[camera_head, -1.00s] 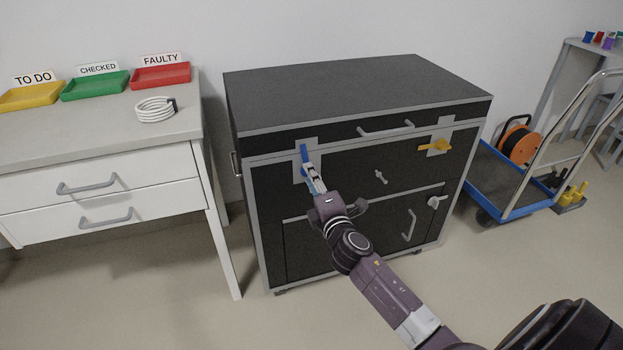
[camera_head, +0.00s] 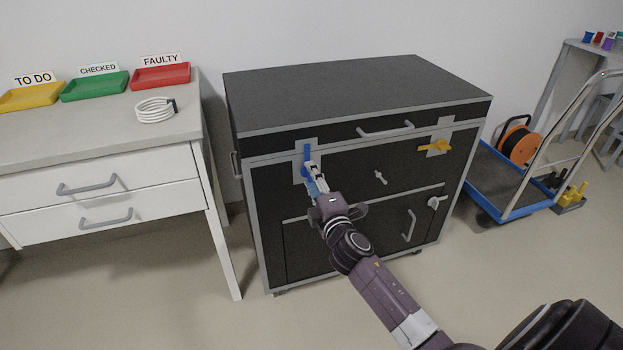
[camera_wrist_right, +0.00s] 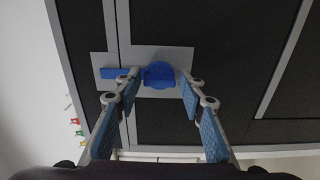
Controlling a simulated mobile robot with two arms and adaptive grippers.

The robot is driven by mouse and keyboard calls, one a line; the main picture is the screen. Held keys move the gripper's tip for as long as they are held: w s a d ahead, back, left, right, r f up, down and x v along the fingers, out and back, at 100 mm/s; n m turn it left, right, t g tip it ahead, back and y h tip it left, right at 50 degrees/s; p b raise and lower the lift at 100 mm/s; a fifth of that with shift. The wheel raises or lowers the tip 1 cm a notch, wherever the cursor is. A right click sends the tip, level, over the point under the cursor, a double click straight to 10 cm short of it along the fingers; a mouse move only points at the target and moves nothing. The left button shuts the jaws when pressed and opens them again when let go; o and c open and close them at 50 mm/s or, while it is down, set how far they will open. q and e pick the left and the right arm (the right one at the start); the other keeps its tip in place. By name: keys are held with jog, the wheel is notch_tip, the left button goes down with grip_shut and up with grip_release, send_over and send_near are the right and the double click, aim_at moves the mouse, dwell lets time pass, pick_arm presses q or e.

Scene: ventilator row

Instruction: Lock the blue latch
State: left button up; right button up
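The blue latch (camera_head: 307,155) is on the front left of the dark case, on a light plate. Its arm points upward in the head view. In the right wrist view its round blue hub (camera_wrist_right: 159,75) shows between the fingertips, with the arm reaching left behind one finger. My right gripper (camera_head: 314,172) is at the lower end of the latch. In the wrist view the right gripper (camera_wrist_right: 159,88) is open, its blue-padded fingers on either side of the hub; I cannot tell whether they touch it. My left gripper is not in view.
A white desk (camera_head: 110,150) with trays stands at left, a blue trolley (camera_head: 510,185) at right.

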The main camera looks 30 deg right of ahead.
jog(key=shift+o, duration=0.5)
jog(key=v, duration=1.2)
jog(key=shift+s+f, duration=0.1)
